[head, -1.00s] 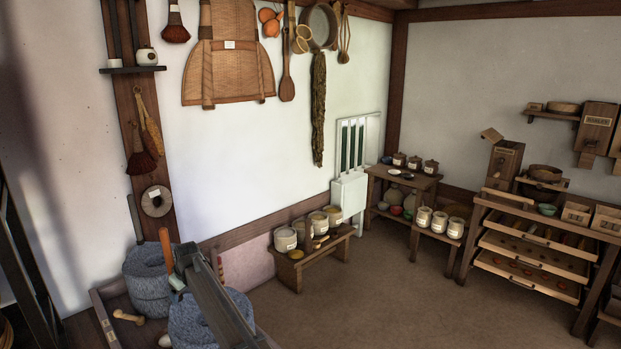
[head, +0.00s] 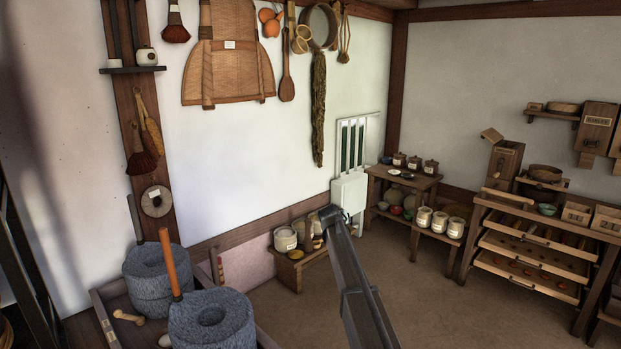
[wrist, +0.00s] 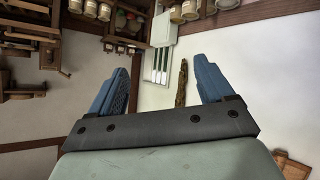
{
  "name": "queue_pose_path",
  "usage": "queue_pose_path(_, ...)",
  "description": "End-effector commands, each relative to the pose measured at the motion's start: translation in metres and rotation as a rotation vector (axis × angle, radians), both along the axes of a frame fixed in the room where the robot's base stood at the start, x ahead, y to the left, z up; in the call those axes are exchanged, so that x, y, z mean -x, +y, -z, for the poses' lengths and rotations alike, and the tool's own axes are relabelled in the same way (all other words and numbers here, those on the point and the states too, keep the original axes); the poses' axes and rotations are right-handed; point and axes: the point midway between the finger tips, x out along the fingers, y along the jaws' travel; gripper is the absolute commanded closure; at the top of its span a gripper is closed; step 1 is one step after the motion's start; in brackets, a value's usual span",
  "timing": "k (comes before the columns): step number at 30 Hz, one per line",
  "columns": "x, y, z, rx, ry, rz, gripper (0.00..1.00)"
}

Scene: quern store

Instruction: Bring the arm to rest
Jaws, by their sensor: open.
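My gripper (wrist: 163,75) shows in the wrist view with its two blue fingers spread wide apart. In the head view a dark link of my arm rises from the bottom edge and ends in front of the low bench; I cannot make out the fingers there.
Two stone querns (head: 208,318) (head: 150,280) stand at lower left, with an upright orange-brown handle (head: 168,262). A low bench (head: 290,268) with pots stands by the wall. A white panel (head: 349,191) is behind my arm. The floor (head: 425,305) at right is clear.

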Motion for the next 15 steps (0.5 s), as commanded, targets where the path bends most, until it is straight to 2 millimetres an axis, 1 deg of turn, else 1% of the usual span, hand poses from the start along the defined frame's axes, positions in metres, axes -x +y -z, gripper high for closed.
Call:
queue_pose_path(1, -0.002, -0.027, -0.007, -0.002, -0.026, 0.033, 0.19)
queue_pose_path(2, -0.003, -0.04, -0.01, -0.004, -0.042, 0.049, 0.19)
queue_pose_path(3, -0.003, -0.058, -0.015, -0.006, -0.061, 0.073, 0.19)
queue_pose_path(5, -0.003, -0.083, -0.019, -0.009, -0.086, 0.104, 0.19)
queue_pose_path(6, -0.001, -0.099, -0.019, -0.01, -0.098, 0.124, 0.19)
queue_pose_path(8, 0.004, -0.123, -0.012, -0.014, -0.109, 0.153, 0.19)
queue_pose_path(9, 0.011, -0.134, -0.001, -0.017, -0.102, 0.168, 0.19)
queue_pose_path(10, 0.016, -0.14, 0.009, -0.019, -0.094, 0.178, 0.19)
queue_pose_path(14, 0.04, -0.147, 0.061, -0.027, -0.025, 0.193, 0.19)
queue_pose_path(15, 0.047, -0.146, 0.077, -0.028, 0.0, 0.195, 0.19)
